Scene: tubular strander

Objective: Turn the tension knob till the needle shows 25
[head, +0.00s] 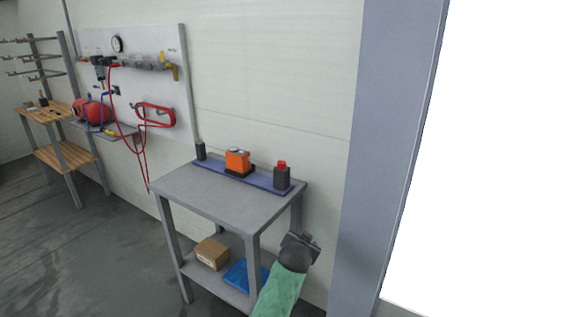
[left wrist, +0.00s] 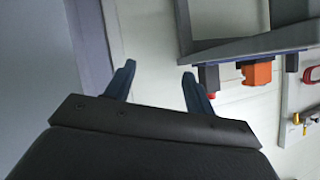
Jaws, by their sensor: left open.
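My left gripper (head: 302,240) is at the right of the grey table, near the wall and the pillar. In the left wrist view its two dark blue fingers (left wrist: 159,78) stand apart with nothing between them. My right gripper is in neither view.
The grey table (head: 213,200) bears an orange device (head: 237,161), a red-topped black box (head: 282,178) and a small black block (head: 200,151). A carton (head: 212,254) and a blue item (head: 240,275) lie on its lower shelf. A grey pillar (head: 385,150) stands at the right. The floor at left is clear.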

